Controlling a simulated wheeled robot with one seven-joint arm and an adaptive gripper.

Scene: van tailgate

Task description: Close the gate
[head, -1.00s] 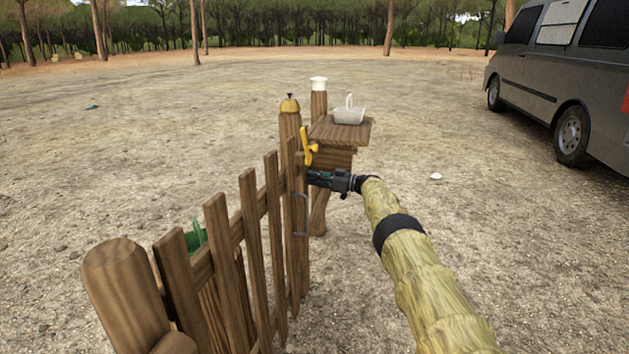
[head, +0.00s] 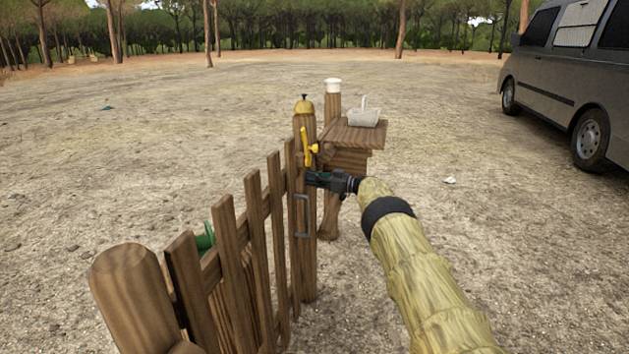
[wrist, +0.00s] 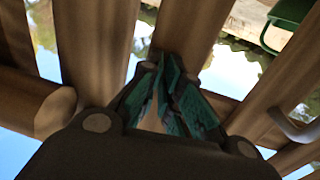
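The wooden picket gate (head: 252,235) runs from a thick post (head: 130,300) at near left to a tall post (head: 304,125) with a brass cap. Its far end stands close to the tall post; I cannot tell whether it is flush. A yellow latch lever (head: 305,146) stands nearly upright at the gate's far top. A grey handle (head: 302,216) is below it. My gripper (head: 308,180) is at the gate's far end, just below the lever. In the wrist view my gripper's green-padded fingertips (wrist: 168,65) come together before a wooden slat (wrist: 190,35), holding nothing visible; contact is unclear.
A wooden shelf (head: 354,134) with a pale basket (head: 364,117) stands behind the gate, beside a white-capped post (head: 333,100). A green object (head: 205,238) is behind the gate. A grey van (head: 565,80) is parked at right. The gravel around is mostly open.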

